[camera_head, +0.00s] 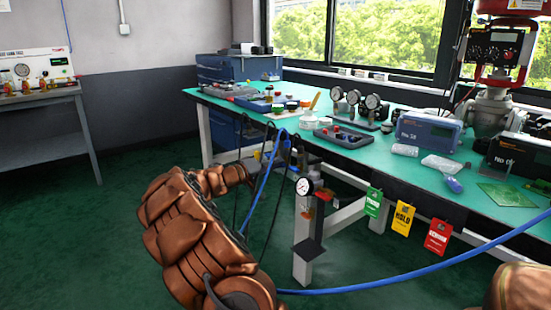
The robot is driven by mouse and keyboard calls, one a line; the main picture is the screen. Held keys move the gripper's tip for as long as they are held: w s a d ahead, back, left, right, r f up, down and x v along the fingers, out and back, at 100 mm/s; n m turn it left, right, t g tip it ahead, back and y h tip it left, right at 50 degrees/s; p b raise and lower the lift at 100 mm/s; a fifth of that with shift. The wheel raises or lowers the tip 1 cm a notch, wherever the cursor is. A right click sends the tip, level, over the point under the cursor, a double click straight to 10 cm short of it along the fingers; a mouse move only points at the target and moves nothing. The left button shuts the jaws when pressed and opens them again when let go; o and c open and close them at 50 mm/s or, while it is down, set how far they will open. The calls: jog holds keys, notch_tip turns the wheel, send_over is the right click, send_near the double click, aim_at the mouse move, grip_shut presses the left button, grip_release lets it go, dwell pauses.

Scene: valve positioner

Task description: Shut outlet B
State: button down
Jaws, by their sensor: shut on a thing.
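My padded copper-brown arm (190,235) rises from the bottom centre and bends toward the front left part of the green bench. Its wrist end (238,175) stops left of the bench leg, and I cannot make out gripper fingers there. A round white gauge (305,186) sits on a small fitting at the bench's front leg, with a red-orange part (325,196) beside it. A blue hose (262,180) and black cables hang around it. No label for outlet B is readable. A side bench at the left carries a gauge panel (32,67) with red and brass valves (30,87) below.
The green bench (380,150) carries gauges (354,100), trays and a blue-grey instrument (428,132). Green, yellow and red tags (403,218) hang from its front edge. A second blue hose (420,275) crosses the lower right. The floor between the benches is clear.

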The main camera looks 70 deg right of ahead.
jog(key=shift+s+f+n+p, duration=0.1)
jog(key=shift+f+n+p, duration=0.05)
jog(key=shift+n+p, duration=2.45)
jog(key=shift+n, duration=0.5)
jog(key=c, duration=1.2)
grip_release()
jog(key=shift+c, duration=0.2)
jog(key=v, duration=1.2)
